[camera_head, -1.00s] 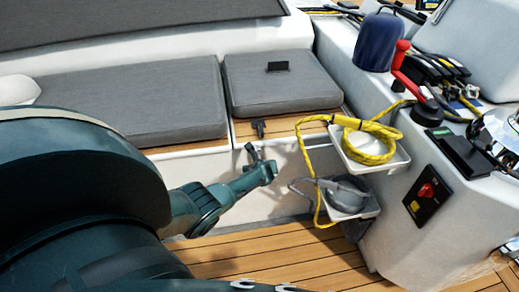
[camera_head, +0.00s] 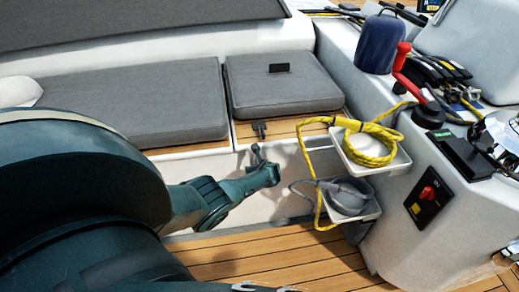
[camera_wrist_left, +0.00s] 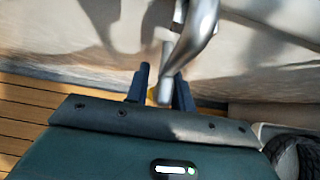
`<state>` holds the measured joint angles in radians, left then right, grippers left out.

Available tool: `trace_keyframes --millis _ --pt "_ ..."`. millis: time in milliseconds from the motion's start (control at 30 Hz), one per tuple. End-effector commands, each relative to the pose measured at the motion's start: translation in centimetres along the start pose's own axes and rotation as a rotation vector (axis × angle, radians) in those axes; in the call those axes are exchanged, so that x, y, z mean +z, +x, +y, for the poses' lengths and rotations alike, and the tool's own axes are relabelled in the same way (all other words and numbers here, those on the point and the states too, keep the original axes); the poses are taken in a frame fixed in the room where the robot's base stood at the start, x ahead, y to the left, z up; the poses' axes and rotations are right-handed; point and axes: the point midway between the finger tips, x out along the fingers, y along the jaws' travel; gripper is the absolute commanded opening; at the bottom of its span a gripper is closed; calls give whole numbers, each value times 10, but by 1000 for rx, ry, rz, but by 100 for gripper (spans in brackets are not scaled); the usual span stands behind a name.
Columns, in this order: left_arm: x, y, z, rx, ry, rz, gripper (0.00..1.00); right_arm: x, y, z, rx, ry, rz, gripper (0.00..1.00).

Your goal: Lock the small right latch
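The small right latch shows in the head view as a small dark fitting (camera_head: 259,130) on the wooden edge below the right seat cushion. A grey metal piece (camera_head: 256,153) shows just below it, against the white seat front, at my left gripper. In the left wrist view a bent metal lever (camera_wrist_left: 194,35) hangs down from the top. Its lower end lies at the two dark fingers of my left gripper (camera_wrist_left: 163,85). The fingers stand apart, with the lever's end between or just in front of them; contact cannot be told. My right gripper is out of view.
Right of my left gripper, a white tray (camera_head: 402,158) holds a yellow rope (camera_head: 368,148). A lower tray (camera_head: 371,213) holds grey line. The white console (camera_head: 400,250) with a red switch bounds the right side. The teak floor (camera_head: 290,262) below is clear.

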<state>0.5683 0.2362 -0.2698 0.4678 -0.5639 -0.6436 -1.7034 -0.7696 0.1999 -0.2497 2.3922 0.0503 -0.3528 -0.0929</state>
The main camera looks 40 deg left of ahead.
Motion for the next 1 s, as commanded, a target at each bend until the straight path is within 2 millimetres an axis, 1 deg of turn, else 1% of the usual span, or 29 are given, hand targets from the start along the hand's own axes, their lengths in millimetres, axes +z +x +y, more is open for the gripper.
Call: trace_keyframes --millis 33,100,333,467,567,633,800,900,1000 --pt "0 0 0 -1 0 1 28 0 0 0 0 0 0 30" --pt "0 0 0 -1 0 0 33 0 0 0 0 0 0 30" --pt "1 -1 0 -2 -1 -2 33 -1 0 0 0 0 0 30" --pt "3 -8 0 -1 0 -1 33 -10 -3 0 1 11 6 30" --pt "5 -21 0 -2 -1 -1 33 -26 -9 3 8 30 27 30" --pt "6 -32 0 -3 -1 -1 33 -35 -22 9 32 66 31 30" --pt "6 -65 0 -3 0 -1 33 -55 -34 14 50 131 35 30" --pt "6 -84 0 -3 0 0 33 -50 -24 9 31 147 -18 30" --pt "5 -103 0 -4 0 -1 33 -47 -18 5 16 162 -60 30"
